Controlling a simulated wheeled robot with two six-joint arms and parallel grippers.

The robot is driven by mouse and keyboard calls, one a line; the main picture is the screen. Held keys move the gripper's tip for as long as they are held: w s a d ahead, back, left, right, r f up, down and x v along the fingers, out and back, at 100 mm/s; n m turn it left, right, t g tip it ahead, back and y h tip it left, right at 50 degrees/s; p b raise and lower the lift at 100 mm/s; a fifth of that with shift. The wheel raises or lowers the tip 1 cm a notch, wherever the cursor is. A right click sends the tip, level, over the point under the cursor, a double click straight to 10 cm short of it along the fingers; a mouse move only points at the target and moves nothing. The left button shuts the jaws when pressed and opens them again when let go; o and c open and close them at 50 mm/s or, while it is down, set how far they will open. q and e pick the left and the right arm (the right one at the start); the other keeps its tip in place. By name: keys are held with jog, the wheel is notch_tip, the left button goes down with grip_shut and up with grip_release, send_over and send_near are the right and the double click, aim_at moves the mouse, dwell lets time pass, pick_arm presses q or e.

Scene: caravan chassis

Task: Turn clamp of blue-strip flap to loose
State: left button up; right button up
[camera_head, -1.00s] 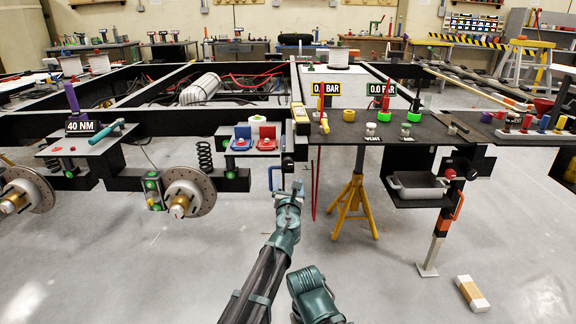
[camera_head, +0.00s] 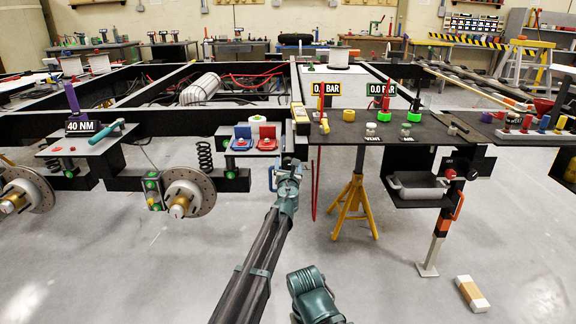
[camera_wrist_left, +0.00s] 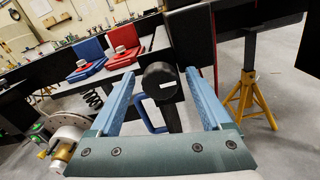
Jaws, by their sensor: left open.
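My left gripper (camera_head: 290,165) is at the front edge of the chassis, just below the dark bench. In the left wrist view its two blue fingers (camera_wrist_left: 160,75) are open, one on each side of a round black knob (camera_wrist_left: 160,84) with a white mark. I cannot tell whether the fingers touch it. The knob sits in front of a dark post, and a blue loop handle (camera_wrist_left: 149,122) shows below it, partly hidden by a finger. No blue-strip flap can be made out clearly.
A blue block (camera_head: 242,140) and a red block (camera_head: 267,144) lie on the shelf left of the gripper. A yellow stand (camera_head: 355,205) and a hanging red cord (camera_head: 315,190) are close on the right.

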pick_arm(q)
grip_shut()
